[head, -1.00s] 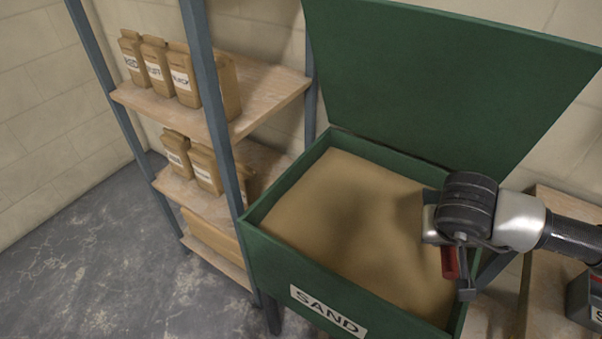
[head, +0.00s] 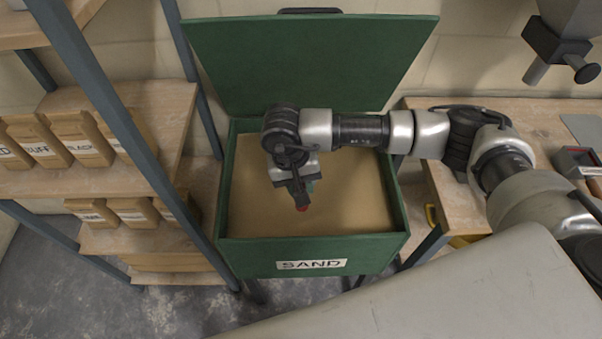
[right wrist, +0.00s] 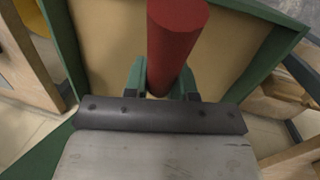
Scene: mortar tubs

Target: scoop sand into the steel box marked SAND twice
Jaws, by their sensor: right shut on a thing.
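The green bin (head: 232,180) with a SAND label stands with its lid (head: 310,60) raised and sand (head: 345,200) inside. My right gripper (head: 302,192) is over the sand, pointing down. It is shut on a red handle, whose tip (head: 303,208) shows below the jaws. In the right wrist view, the red handle (right wrist: 175,45) sits between the green fingers (right wrist: 162,80). The scoop's pan cannot be made out. A small dark grey box (head: 577,163) with something red in it is on the bench; I cannot read SAND on it. My left gripper is out of view.
A shelf rack with paper bags (head: 85,138) stands left of the bin. A wooden bench (head: 430,200) is to the right, with a grey device (head: 562,45) above it at the back. The raised lid closes off the bin's back.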

